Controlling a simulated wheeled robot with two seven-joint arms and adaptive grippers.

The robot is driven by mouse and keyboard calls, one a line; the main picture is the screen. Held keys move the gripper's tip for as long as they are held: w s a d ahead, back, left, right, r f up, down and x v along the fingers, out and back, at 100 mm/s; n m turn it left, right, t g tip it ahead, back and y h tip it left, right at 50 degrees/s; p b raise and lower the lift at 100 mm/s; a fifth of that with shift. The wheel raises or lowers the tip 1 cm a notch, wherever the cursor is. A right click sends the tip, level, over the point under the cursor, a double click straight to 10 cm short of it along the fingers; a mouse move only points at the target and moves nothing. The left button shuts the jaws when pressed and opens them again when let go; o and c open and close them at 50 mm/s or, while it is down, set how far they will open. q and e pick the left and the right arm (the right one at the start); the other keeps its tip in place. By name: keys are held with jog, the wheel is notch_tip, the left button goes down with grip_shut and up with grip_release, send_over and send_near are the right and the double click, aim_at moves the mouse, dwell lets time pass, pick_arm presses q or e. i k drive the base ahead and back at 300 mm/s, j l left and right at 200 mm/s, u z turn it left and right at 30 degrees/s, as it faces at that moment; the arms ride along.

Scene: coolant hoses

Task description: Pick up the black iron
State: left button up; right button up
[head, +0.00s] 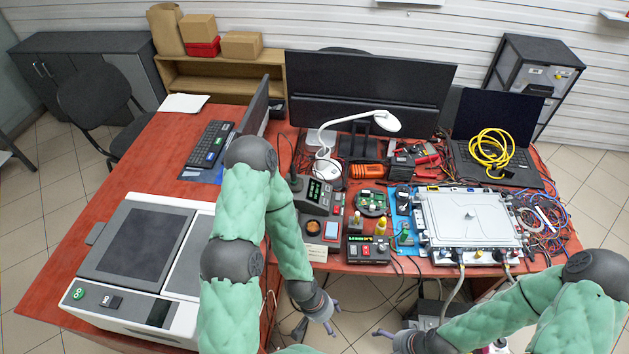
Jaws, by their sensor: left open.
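A thin black iron (287,158), apparently a soldering iron, seems to stand tilted in a dark holder beside the soldering station (316,192) on the red table. My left arm partly covers this area, and the iron's lower end is hard to make out. My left gripper (333,317) is open and empty. It hangs in front of the table's near edge, lower in the picture than the station and apart from the iron. My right gripper (384,332) is at the bottom, with one purplish finger showing; its jaw opening is unclear.
A white desk lamp (327,168), a control box (368,250), a circuit board (372,203) and a silver case (470,217) crowd the table. A yellow cable coil (491,152) lies on a laptop. A large white machine (130,255) fills the left. Bare red tabletop (150,160) shows behind it.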

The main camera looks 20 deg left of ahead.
aim_at(294, 182)
jog(key=i+l+u, duration=0.1)
jog(key=l+u, duration=0.15)
jog(key=u, duration=0.15)
jog(key=i+l+u, duration=0.1)
jog(key=l+u, duration=0.3)
jog(key=j+u, duration=0.15)
jog(key=u, duration=0.6)
jog(key=k+j+u, duration=0.1)
jog(key=k+u, duration=0.2)
jog(key=k+j+u, duration=0.2)
jog(key=u, duration=0.15)
